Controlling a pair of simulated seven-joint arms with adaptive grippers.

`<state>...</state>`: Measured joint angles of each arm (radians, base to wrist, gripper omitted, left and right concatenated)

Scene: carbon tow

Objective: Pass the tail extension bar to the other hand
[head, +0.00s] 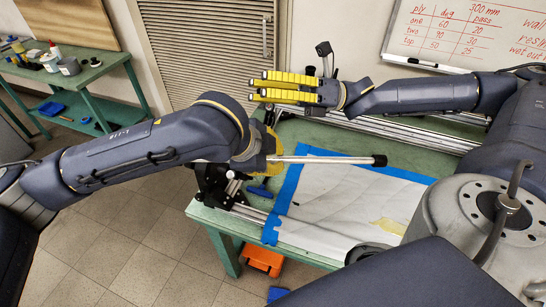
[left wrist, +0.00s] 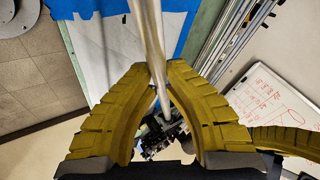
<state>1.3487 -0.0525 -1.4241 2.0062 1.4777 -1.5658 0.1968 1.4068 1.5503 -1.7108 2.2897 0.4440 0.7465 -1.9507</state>
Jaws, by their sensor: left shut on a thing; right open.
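The tail extension bar (head: 335,160) is a slim silver rod with a black end cap, held about level above the green bench in the head view. My left gripper (head: 268,148) is shut on the bar near its left end. In the left wrist view the bar (left wrist: 148,35) runs between the yellow fingers of my left gripper (left wrist: 158,75). My right gripper (head: 265,88) is open and empty, its yellow fingers pointing left, above and behind the bar and apart from it.
The green bench (head: 207,216) carries a white sheet edged with blue tape (head: 285,192) and metal rails (head: 400,130) along its back. A whiteboard (head: 460,35) stands behind. An orange bin (head: 262,260) is beneath the bench. A side table with bottles (head: 80,78) is at far left.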

